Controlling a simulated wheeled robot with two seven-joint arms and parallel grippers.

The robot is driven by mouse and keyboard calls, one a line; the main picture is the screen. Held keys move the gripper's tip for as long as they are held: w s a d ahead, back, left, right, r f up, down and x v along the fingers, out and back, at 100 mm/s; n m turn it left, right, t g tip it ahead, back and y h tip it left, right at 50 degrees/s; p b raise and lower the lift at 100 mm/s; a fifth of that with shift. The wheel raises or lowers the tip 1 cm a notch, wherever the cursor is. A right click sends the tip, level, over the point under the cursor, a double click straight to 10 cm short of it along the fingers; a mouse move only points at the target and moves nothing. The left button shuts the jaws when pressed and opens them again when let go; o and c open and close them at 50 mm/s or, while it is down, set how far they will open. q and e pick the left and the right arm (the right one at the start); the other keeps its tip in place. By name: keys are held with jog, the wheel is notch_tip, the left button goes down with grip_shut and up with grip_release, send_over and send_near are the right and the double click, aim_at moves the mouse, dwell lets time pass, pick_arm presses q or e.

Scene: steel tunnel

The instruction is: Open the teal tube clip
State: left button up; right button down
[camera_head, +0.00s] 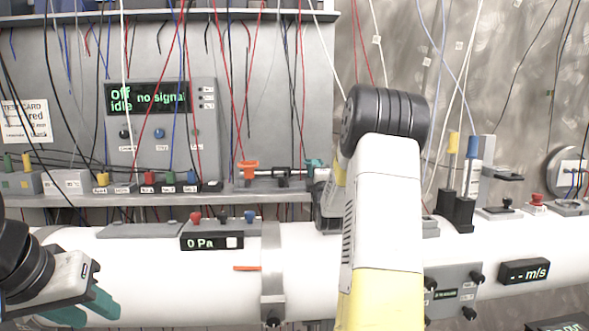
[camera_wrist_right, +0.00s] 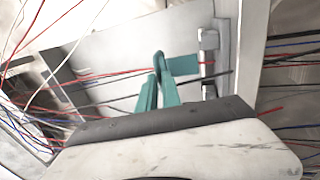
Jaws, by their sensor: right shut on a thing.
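The teal tube clip (camera_head: 314,163) shows in the head view at the right end of a dark tube on the shelf, partly hidden by my right arm. In the right wrist view its flat teal part (camera_wrist_right: 184,65) sticks out beside a pale bracket. My right gripper (camera_wrist_right: 158,58) has its teal fingers close together at that part, shut on the clip; the exact contact is hard to make out. In the head view its fingers are hidden. My left gripper (camera_head: 86,309) is low at the left, its teal fingers apart and empty, away from the clip.
An orange clip (camera_head: 248,169) sits at the tube's left end. A white pipe (camera_head: 210,285) with a pressure display (camera_head: 211,242) runs below the shelf (camera_head: 150,200). Many thin wires hang in front of the panel. Two dark posts (camera_head: 457,210) stand right of my arm.

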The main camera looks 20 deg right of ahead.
jog(key=c, duration=1.5)
grip_release()
jog(key=shift+v, duration=3.9)
jog(key=shift+a, duration=0.1)
